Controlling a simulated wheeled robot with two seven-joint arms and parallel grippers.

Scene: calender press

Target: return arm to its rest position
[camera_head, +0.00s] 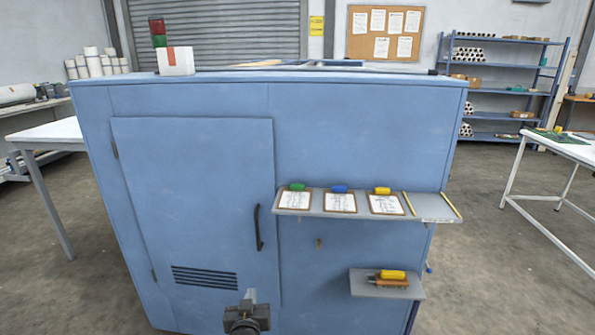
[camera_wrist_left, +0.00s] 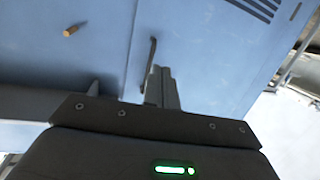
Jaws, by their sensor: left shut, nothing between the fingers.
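My left gripper (camera_head: 249,297) shows at the bottom of the head view, in front of the lower part of the blue press cabinet (camera_head: 365,130). Its fingers are closed together with nothing between them. In the left wrist view the closed fingers (camera_wrist_left: 160,75) point at the cabinet front, and the dark door handle (camera_wrist_left: 152,52) shows just beyond their tips. The cabinet door (camera_head: 190,190) looks shut, with its black handle (camera_head: 258,228) on the right side. My right gripper is in neither view.
An upper shelf (camera_head: 310,209) on the cabinet front holds three clipboards with coloured blocks. A lower shelf (camera_head: 365,288) holds a yellow-topped item (camera_head: 392,275). A small brown peg (camera_head: 319,243) sticks out between them. White tables stand left (camera_head: 50,132) and right (camera_head: 530,141).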

